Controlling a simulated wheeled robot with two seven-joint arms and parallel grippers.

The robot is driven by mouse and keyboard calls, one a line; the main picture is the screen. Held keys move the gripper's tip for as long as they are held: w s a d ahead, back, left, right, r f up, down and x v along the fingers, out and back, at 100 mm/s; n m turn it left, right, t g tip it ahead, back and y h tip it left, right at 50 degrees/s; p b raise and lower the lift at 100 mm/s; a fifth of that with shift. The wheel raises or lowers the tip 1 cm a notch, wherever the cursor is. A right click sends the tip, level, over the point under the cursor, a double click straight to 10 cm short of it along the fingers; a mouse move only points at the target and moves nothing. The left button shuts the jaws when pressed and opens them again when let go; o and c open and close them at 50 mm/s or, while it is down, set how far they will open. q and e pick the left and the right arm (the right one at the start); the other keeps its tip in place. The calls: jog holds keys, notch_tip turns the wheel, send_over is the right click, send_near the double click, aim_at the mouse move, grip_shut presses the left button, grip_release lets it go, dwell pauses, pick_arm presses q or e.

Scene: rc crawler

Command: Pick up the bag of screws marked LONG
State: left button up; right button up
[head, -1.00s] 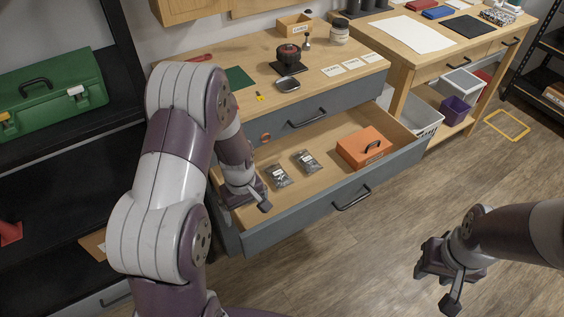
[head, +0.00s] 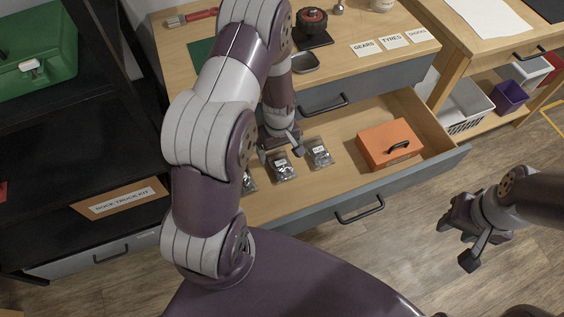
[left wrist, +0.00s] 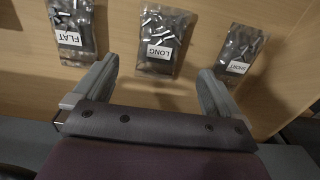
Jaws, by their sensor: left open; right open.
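The bag of screws marked LONG (left wrist: 160,45) is a clear bag with a white label, lying flat in the open drawer. In the left wrist view it lies just beyond and between my left fingertips. In the head view the bag (head: 283,170) is the middle one of three. My left gripper (left wrist: 158,72) is open and empty over the drawer, close to this bag; in the head view the gripper (head: 279,146) covers part of the drawer floor. My right gripper (head: 458,242) is open and empty, over the floor in front of the drawer.
A bag marked FLAT (left wrist: 72,32) and another bag, apparently marked SHORT (left wrist: 240,55), lie on either side. An orange box (head: 388,145) stands in the drawer (head: 355,200) to the right. The worktop (head: 395,22) overhangs the drawer's back.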

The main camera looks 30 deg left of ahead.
aim_at(281, 163)
pick_arm(q)
jog(key=f, duration=0.5)
jog(key=shift+d+f+b, duration=0.25)
jog(key=shift+f+b, duration=0.05)
jog(key=shift+b, duration=0.1)
jog(key=shift+s, duration=0.1)
jog(key=c, duration=1.1)
jog(key=shift+r, duration=0.1)
jog(key=shift+c, duration=0.2)
